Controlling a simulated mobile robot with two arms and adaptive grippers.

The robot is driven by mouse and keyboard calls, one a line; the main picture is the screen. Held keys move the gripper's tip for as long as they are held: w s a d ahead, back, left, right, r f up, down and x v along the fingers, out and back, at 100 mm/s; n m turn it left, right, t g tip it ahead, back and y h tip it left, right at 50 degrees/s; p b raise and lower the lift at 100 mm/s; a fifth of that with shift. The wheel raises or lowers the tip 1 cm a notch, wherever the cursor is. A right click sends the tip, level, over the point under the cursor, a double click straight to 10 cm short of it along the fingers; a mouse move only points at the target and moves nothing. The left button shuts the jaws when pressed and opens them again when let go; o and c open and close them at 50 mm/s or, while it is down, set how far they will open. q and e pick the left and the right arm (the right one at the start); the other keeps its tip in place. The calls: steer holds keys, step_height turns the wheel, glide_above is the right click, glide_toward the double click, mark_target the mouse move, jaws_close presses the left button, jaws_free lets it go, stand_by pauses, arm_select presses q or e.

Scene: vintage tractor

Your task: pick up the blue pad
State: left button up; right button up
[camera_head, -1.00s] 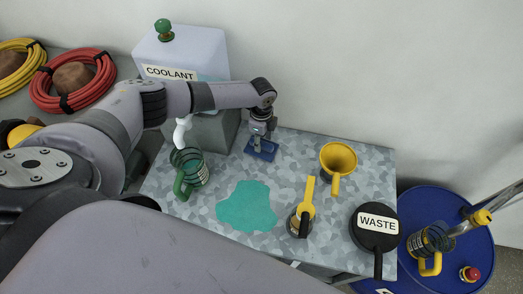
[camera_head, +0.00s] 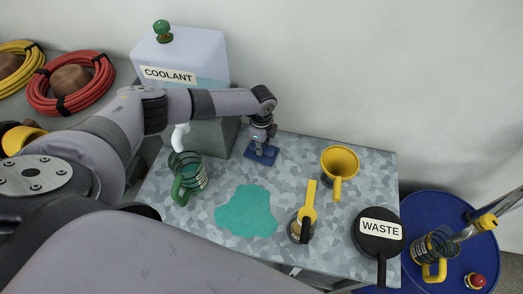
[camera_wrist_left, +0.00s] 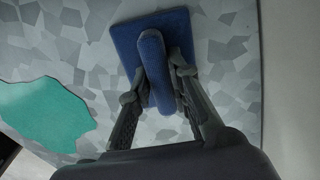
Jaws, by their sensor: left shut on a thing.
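The blue pad (camera_head: 262,155) is a flat blue block with a raised ridge-like handle, on the grey patterned table near its back edge. My left gripper (camera_head: 262,147) points down at it from above. In the left wrist view the pad (camera_wrist_left: 180,22) shows its flat base, and the fingers of my left gripper (camera_wrist_left: 157,85) are shut on the handle, one on each side. I cannot tell whether the base touches the table. My right gripper is not in view.
A teal puddle (camera_head: 247,212) lies on the table (camera_head: 290,152).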

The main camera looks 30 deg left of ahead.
arm_select(q)
jaws_close()
steer(key=shift+r+p, duration=0.8)
steer(key=shift+r, duration=0.05)
step_height(320, 180, up, 7)
steer(key=p, duration=0.6)
step_height(320, 180, up, 11)
steer(key=shift+r, duration=0.2)
steer(key=shift+o, duration=1.8)
jaws_free()
jaws_close()
steer(key=shift+f, duration=0.1)
